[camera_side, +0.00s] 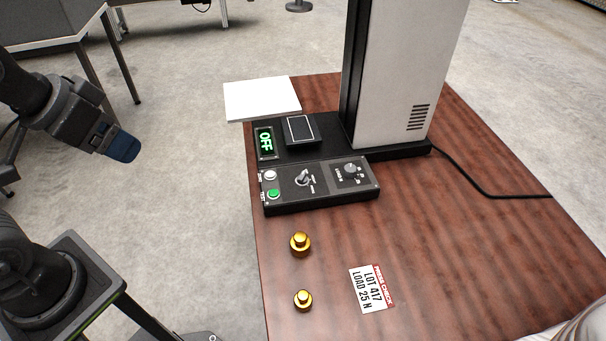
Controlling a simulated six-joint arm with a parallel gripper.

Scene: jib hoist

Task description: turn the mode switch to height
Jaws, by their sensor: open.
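The mode switch (303,178) appears to be the grey lever knob in the middle of the black control panel (325,202). Small white labels lie to its right, too small to read, so I cannot tell which position it points to. My gripper (126,149), with blue fingertips, is at the left over the floor, well away from the panel and clear of the table. It is open, and nothing shows between its fingers.
On the panel are a second knob (351,169), a white button (270,175) and a green button (273,193). A tall column (400,80) stands behind. Two brass weights (300,245) (303,300) and a card (372,289) lie in front.

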